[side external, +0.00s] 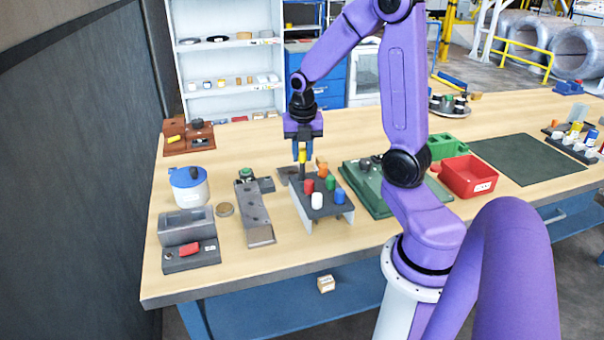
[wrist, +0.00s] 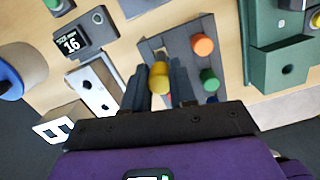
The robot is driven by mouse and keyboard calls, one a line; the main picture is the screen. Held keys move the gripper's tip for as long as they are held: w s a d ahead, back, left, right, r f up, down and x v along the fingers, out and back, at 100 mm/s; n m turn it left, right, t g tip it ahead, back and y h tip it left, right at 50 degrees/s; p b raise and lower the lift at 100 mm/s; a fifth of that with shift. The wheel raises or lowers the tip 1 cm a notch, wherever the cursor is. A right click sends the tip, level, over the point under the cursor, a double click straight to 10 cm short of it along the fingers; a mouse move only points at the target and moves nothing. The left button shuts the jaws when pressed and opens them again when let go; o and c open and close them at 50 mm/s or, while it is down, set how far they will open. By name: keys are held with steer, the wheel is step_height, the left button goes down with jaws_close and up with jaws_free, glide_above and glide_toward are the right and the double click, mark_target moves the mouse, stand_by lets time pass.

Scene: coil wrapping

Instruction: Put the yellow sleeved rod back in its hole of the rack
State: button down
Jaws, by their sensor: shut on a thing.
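The yellow sleeved rod (side external: 302,157) is upright between the fingers of my gripper (side external: 302,151), with its dark lower part showing beneath the yellow sleeve. My gripper is shut on it, pointing down at the back left of the grey rack (side external: 329,208). In the wrist view the yellow top (wrist: 160,76) sits between the two dark fingers, over the rack (wrist: 178,40). I cannot tell whether the rod's lower end is above the rack or in a hole. The rack holds red (side external: 309,186), white (side external: 317,200), blue (side external: 340,196), green (side external: 330,182) and orange (side external: 322,168) rods.
A grey block with holes (side external: 257,215) and a small display device (side external: 246,175) stand left of the rack. A green case (side external: 367,190) stands close on its right, with a red bin (side external: 468,176) beyond. A white jar with blue lid (side external: 189,188) is farther left.

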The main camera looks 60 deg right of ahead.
mark_target(302, 178)
steer(key=shift+f, duration=2.55)
steer(key=shift+f, duration=0.3)
steer(key=shift+f, duration=0.2)
